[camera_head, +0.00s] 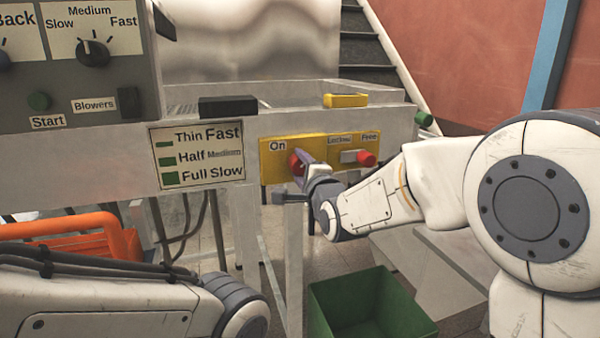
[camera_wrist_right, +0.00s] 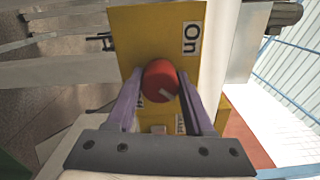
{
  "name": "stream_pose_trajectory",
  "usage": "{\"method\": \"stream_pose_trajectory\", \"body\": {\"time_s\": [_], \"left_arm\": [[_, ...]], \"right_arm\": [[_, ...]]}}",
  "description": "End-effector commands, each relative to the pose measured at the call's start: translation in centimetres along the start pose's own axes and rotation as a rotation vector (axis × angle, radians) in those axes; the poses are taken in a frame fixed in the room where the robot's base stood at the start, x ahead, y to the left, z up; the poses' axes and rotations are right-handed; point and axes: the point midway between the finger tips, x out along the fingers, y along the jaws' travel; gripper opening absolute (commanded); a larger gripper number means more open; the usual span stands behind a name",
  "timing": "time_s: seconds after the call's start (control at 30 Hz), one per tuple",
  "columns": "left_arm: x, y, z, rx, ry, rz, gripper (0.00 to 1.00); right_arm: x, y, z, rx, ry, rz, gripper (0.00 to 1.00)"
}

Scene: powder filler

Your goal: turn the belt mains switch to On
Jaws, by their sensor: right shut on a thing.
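The belt mains switch is a round red knob (camera_wrist_right: 160,81) with a pale pointer line, on a yellow plate (camera_head: 273,172) with an "On" label above it. In the right wrist view the plate also shows the "On" label (camera_wrist_right: 191,37). My right gripper (camera_head: 298,167) is at the plate with its two fingers on either side of the knob, shut on it. In the head view the fingers partly cover the knob. In the right wrist view the pointer line slants toward the lower right; the label beneath the knob is partly hidden. My left gripper is outside the view.
To the right on the yellow panel is a red knob (camera_head: 365,158) under the "Free" label. A control box (camera_head: 80,60) with dials stands at upper left, above a speed sign (camera_head: 202,154). A green bin (camera_head: 365,300) sits on the floor below.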

Motion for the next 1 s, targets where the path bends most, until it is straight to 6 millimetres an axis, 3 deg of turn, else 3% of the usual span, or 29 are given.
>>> {"method": "stream_pose_trajectory", "body": {"time_s": [0.67, 0.7, 0.77, 1.0], "left_arm": [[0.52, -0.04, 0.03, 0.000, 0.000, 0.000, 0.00], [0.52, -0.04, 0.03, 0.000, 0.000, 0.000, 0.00], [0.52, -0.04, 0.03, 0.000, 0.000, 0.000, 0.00], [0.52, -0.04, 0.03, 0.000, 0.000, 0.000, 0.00]], "right_arm": [[0.00, 0.04, -0.16, 0.068, 0.004, 0.001, 0.00], [0.00, 0.05, -0.16, 0.068, 0.004, 0.001, 0.56], [0.00, 0.05, -0.15, 0.068, 0.004, 0.001, 0.79], [0.02, 0.05, -0.02, 0.066, 0.001, 0.001, 0.81]]}}
